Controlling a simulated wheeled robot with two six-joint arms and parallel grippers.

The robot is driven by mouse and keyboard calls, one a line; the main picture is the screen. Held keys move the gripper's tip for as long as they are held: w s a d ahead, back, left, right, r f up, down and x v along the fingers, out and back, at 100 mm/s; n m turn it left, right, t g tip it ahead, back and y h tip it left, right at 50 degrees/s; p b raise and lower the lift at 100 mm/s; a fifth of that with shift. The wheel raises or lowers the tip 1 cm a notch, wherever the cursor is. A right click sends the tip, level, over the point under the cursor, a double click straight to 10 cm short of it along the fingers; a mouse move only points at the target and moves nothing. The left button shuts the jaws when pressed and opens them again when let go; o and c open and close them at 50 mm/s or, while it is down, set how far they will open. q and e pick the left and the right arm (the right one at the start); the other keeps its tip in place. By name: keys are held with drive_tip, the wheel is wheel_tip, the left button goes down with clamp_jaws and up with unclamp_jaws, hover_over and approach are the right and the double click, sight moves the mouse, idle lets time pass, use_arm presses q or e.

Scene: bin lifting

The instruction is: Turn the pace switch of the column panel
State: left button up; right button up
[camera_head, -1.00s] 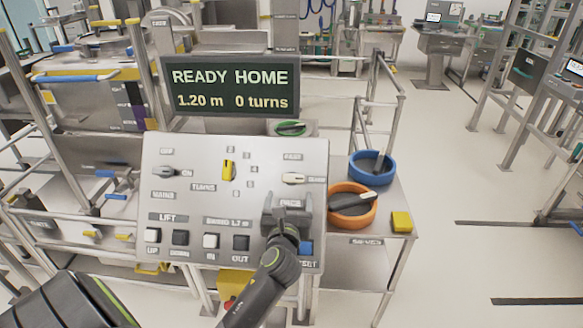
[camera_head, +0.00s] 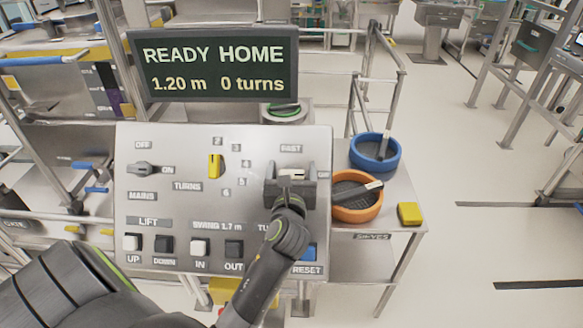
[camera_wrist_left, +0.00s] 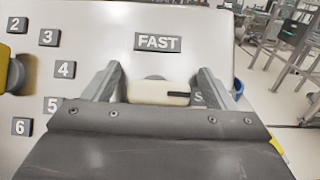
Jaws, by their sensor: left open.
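The column panel (camera_head: 140,222) is a grey sloped board with switches and buttons. The pace switch (camera_head: 292,174) is a small cream knob under the FAST label; in the left wrist view the knob (camera_wrist_left: 158,92) lies sideways with a dark mark at its right end. My left gripper (camera_head: 290,180) is open, with its fingers on either side of the knob. The label right of the knob is mostly hidden. My right gripper is not in view.
The yellow turns switch (camera_head: 214,166) and black mains switch (camera_head: 140,169) are to the left. A display (camera_head: 213,65) above reads READY HOME, 1.20 m, 0 turns. Blue (camera_head: 375,152) and orange (camera_head: 355,197) round trays stand on a side table to the right.

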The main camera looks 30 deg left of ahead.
use_arm(q)
drive_tip(key=shift+c, duration=0.6)
drive_tip(key=c, duration=0.9)
drive_tip(key=shift+o, duration=0.2)
